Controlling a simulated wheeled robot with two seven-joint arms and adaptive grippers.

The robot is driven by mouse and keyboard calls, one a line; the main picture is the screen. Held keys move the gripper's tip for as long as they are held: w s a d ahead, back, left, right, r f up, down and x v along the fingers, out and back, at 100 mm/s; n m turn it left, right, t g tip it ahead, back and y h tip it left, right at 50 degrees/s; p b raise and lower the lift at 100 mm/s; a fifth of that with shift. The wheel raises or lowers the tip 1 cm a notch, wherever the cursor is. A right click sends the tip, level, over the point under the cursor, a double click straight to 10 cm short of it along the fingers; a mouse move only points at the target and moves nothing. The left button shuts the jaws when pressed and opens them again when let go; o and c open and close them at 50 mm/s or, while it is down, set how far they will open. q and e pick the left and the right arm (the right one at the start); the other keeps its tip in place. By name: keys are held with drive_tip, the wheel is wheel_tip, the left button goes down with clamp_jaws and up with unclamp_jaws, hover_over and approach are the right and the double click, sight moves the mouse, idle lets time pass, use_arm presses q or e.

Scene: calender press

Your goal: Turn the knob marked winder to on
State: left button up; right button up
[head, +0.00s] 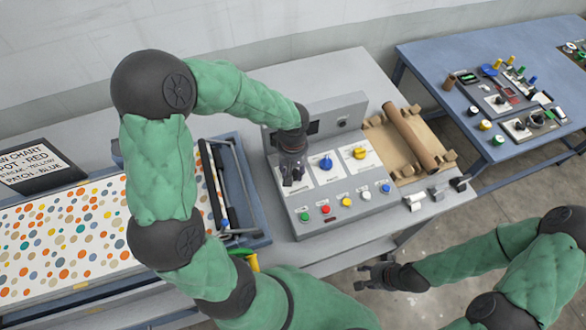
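The grey control panel (345,222) stands on the table, with a blue knob (327,163) and a yellow knob (359,152) on white plates. The plates' lettering is too small to read, so I cannot tell which knob is marked winder. My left gripper (292,182) points down over the leftmost plate and hides what is there. Whether its fingers are closed on a knob cannot be told. My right gripper (364,279) is held low, in front of the table and away from the panel. Its fingers look apart and empty.
Along the panel's front are green (304,216), red (325,209), yellow, white and blue buttons. A brown roll (411,138) lies on a wooden stand to the right. A dotted sheet (65,240) and blue tray fill the left. A blue table (440,60) stands beyond a floor gap.

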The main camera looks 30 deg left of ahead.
sight(293, 171)
use_arm(q)
drive_tip(key=m, duration=0.5)
drive_tip(key=shift+m, duration=0.3)
drive_tip(key=m+p, duration=0.2)
drive_tip(key=m, duration=0.4)
idle(0.7)
drive_tip(key=o, duration=1.2)
wheel_tip(293, 171, up, 12)
drive_tip(key=shift+f, duration=0.1)
